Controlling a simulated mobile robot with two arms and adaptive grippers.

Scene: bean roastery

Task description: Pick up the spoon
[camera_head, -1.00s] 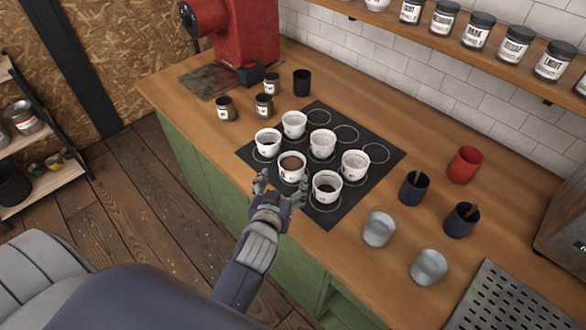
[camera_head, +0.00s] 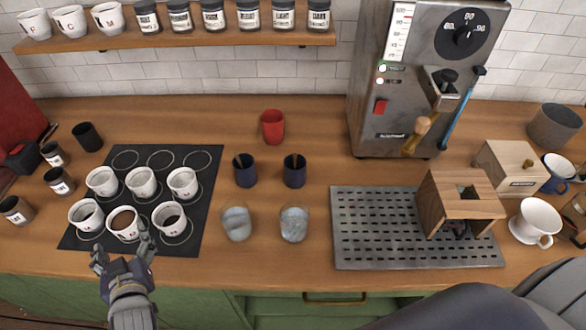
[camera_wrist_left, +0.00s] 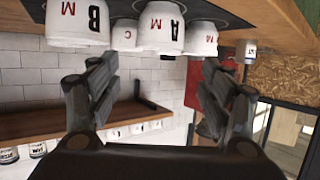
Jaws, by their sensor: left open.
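No whole spoon shows. A thin brown handle, possibly a spoon's, sticks up from each of two dark blue cups, the left one (camera_head: 246,176) and the right one (camera_head: 294,176), mid-counter. What lies inside them is hidden. My left gripper (camera_head: 123,246) is open and empty at the counter's front edge, just in front of the white lettered cups (camera_head: 123,227) and well left of the blue cups. The left wrist view is upside down; the open fingers (camera_wrist_left: 150,95) show there with nothing between them, and white cups (camera_wrist_left: 162,30) beyond. My right gripper is not in view.
Several white cups stand on a black mat (camera_head: 204,210). Two clear glasses (camera_head: 236,226) (camera_head: 293,226) stand in front of the blue cups, a red cup (camera_head: 272,127) behind. A perforated metal tray (camera_head: 370,245) and a grey machine (camera_head: 385,120) are further right.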

